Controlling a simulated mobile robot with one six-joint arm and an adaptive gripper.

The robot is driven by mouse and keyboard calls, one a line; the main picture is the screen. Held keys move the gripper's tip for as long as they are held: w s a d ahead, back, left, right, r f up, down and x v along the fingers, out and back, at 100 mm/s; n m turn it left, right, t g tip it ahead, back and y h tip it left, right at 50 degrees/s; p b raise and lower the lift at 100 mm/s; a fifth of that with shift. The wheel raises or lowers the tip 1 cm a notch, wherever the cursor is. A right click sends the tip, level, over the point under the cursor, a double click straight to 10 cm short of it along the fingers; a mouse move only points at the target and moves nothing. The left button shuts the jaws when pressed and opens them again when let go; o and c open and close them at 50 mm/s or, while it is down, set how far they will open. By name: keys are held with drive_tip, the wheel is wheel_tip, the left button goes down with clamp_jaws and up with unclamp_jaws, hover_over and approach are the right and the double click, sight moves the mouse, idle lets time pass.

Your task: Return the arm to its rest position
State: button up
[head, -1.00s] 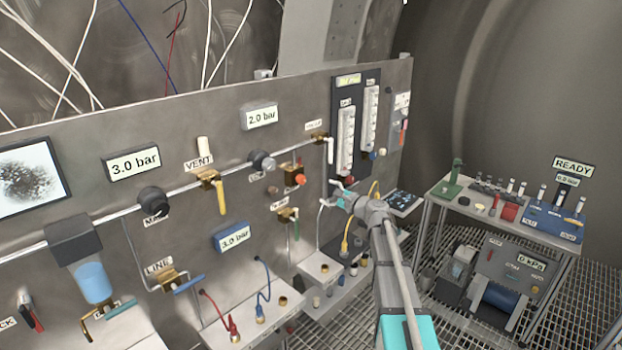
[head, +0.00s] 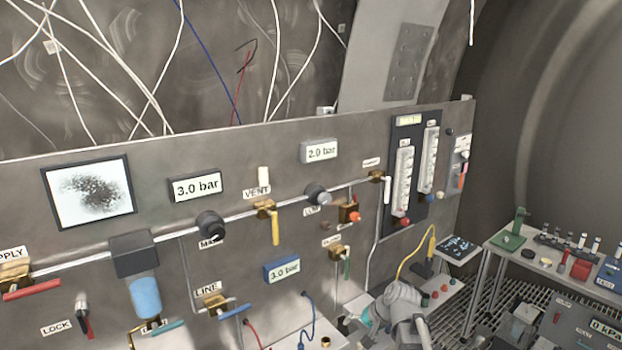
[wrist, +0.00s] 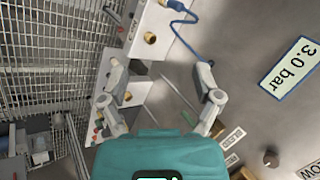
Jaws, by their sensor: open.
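My gripper (wrist: 160,78) is open in the wrist view, its two grey fingers spread with nothing between them. Behind the fingers are the panel, a shelf with brass fittings and the grating. In the head view my arm (head: 402,303) shows at the bottom, right of centre, in front of the panel's lower right part. The fingers are hard to make out there.
The steel panel (head: 110,185) carries a pipe, valves and gauges. A blue hose (wrist: 184,38) and a shelf (wrist: 150,38) lie near the fingers in the wrist view. A side table (head: 545,262) with small items stands right. Open grating (head: 483,318) lies between.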

drive_tip(key=s+d+f+n+g+h, duration=0.1)
drive_tip(key=s+d+f+n+h, duration=0.1)
drive_tip(key=s, duration=0.4)
drive_tip(key=s+d+f+n+g+h, duration=0.2)
drive_tip(key=s+h, duration=0.1)
drive_tip(key=s, duration=0.4)
drive_tip(key=shift+d+n+h+b, duration=0.2)
drive_tip(key=shift+n+h+b, duration=0.1)
drive_tip(key=shift+h+b, duration=0.1)
drive_tip(key=shift+w+f, duration=0.1)
idle(2.0)
